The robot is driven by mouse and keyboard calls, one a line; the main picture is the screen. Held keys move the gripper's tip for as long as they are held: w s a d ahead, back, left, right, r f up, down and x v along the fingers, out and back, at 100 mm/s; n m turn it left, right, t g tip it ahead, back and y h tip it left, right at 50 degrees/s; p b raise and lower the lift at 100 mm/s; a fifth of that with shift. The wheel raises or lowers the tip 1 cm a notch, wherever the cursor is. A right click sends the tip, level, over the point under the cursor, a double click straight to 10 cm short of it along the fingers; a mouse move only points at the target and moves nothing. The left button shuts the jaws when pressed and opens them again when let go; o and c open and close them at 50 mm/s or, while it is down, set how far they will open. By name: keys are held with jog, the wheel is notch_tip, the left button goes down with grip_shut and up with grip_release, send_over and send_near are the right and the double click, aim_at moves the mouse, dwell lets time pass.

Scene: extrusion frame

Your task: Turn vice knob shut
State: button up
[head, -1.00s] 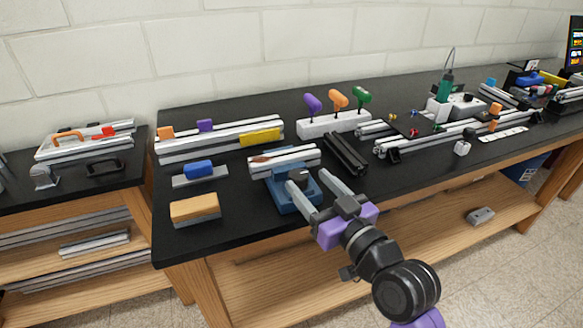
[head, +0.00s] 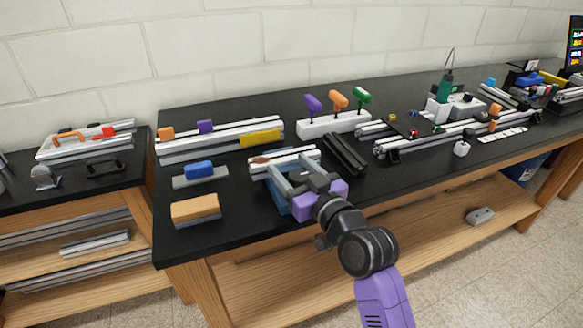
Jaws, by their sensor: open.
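The blue vice (head: 278,199) stands near the front edge of the black workbench, with a silver extrusion (head: 262,171) across its top. My gripper (head: 284,163) is open, with its two grey fingers spread above and over the vice. The purple gripper body covers the front of the vice. The vice knob is hidden behind my gripper, so I cannot tell whether the fingers are around it or touching it.
A block with an orange top (head: 195,208) and a blue-handled tool (head: 198,170) lie left of the vice. A dark extrusion (head: 345,154) lies to the right. Screwdrivers with coloured handles stand in a white rack (head: 334,125) behind.

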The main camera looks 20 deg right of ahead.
grip_shut()
jog(key=shift+r+p, duration=0.1)
jog(key=shift+p, duration=0.25)
jog(key=shift+h+p, duration=0.3)
jog(key=shift+p, duration=0.2)
jog(key=shift+d+m+h+p, duration=0.15)
jog(key=shift+m+h+p, duration=0.45)
jog(key=shift+p, duration=0.4)
jog(key=shift+d+f+m+h+p, duration=0.2)
jog(key=shift+m+h+p, duration=0.25)
jog(key=shift+h, duration=0.25)
jog(key=shift+m+h, duration=0.25)
jog(key=shift+h, duration=0.15)
grip_release()
